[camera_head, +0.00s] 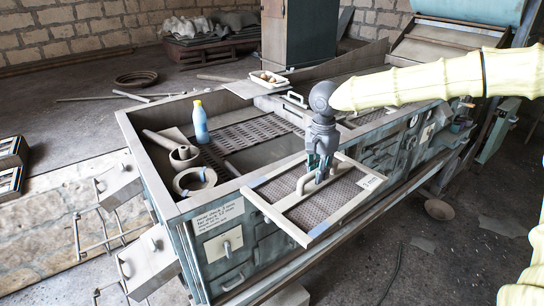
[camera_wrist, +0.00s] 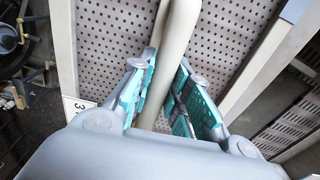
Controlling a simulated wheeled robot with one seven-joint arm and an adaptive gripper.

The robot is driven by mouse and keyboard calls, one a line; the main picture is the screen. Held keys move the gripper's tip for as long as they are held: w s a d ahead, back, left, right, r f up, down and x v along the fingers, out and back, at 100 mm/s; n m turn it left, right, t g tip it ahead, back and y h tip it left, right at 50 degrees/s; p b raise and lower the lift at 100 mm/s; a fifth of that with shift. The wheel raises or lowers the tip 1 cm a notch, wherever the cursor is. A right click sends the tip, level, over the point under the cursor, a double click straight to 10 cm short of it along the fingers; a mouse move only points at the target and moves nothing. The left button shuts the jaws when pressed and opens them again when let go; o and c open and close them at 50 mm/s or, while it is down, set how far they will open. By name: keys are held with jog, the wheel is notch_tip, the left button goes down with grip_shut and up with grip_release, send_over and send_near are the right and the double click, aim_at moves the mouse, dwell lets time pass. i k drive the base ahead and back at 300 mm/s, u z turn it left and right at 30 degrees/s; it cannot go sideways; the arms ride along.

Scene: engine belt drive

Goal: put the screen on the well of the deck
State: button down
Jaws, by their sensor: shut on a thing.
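The screen (camera_head: 318,212) is a framed, perforated plate with a raised bar handle (camera_wrist: 180,50) and a small white label. My gripper (camera_head: 322,172) is shut on this handle, with teal finger pads on both sides of it in the wrist view (camera_wrist: 163,75). The screen is over the deck's near long side, partly past its edge; whether it touches the rim I cannot tell. The deck (camera_head: 181,210) is a long teal-grey box with a pale rim. Its left well (camera_head: 246,133) is open above a slotted floor, partly hidden by the screen and gripper.
A blue bottle (camera_head: 200,124), a pipe piece (camera_head: 184,156) and a ring (camera_head: 194,181) stand in the well's left end. A small tray (camera_head: 268,79) sits on the far rim. Handled boxes (camera_head: 148,262) project at the deck's left end. Floor in front is mostly clear.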

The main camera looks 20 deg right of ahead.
aim_at(280, 158)
jog(key=z, duration=0.05)
jog(key=i, duration=1.3)
